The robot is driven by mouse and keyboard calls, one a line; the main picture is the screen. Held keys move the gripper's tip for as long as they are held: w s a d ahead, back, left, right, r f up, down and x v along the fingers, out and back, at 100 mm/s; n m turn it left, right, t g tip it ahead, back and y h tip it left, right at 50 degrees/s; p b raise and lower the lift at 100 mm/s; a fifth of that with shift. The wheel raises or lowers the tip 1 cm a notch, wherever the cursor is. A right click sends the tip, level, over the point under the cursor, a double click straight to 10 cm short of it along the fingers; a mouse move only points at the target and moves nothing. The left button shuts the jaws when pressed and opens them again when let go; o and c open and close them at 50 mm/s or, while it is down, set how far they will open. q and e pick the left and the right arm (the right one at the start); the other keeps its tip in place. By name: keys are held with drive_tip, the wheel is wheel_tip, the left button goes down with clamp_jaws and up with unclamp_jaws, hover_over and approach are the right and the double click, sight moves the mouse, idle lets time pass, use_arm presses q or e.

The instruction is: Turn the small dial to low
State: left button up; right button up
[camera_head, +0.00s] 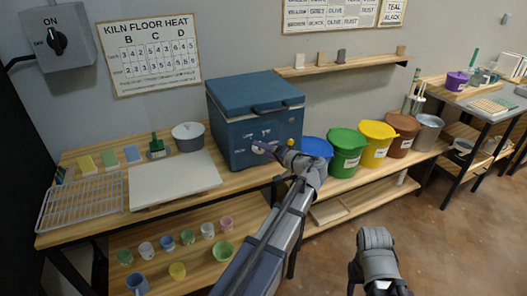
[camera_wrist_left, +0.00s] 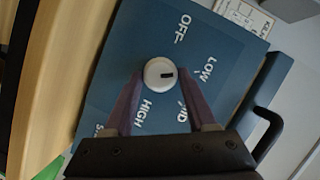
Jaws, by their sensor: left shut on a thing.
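The small white dial (camera_wrist_left: 155,66) is on the blue front panel of the kiln box (camera_head: 228,110). It has a dark mark that points right in the left wrist view, roughly toward the word LOW (camera_wrist_left: 208,68). OFF, MID and HIGH are also printed around it. My left gripper (camera_wrist_left: 160,77) is shut on the dial, one purple finger on each side. In the head view my left gripper (camera_head: 264,148) reaches the panel and partly covers the dial. My right gripper (camera_head: 375,280) is low in the head view, away from the kiln; its jaws are unclear.
A dark handle (camera_wrist_left: 265,130) sticks out beside the panel. A pale slab (camera_head: 172,180) and a wire rack (camera_head: 80,203) lie left on the bench. Colored buckets (camera_head: 345,150) stand right of the kiln. A wall switch box (camera_head: 58,38) is at upper left. Open floor lies at lower right.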

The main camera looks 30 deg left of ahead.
use_arm(q)
drive_tip(key=o, duration=1.2)
drive_tip(key=shift+p+v, duration=0.75)
drive_tip(key=shift+v, duration=3.15)
drive_tip(key=s+d+f+m+g+h+p, duration=0.1)
drive_tip(key=s+d+f+g+h+p, duration=0.1)
drive_tip(key=s+d, duration=0.5)
drive_tip(key=s+d+f+m+g+h+p, duration=0.1)
drive_tip(key=s+d+f+m+h+p, duration=0.1)
drive_tip(key=s+d+h, duration=0.5)
drive_tip(key=s+d+f+m+g+h+p, duration=0.2)
drive_tip(key=s+d+f+h+p, duration=0.2)
drive_tip(key=s+d, duration=0.4)
drive_tip(key=shift+s+f+g+h, duration=0.3)
drive_tip(key=shift+s+f, duration=0.4)
drive_tip(key=shift+s, duration=0.1)
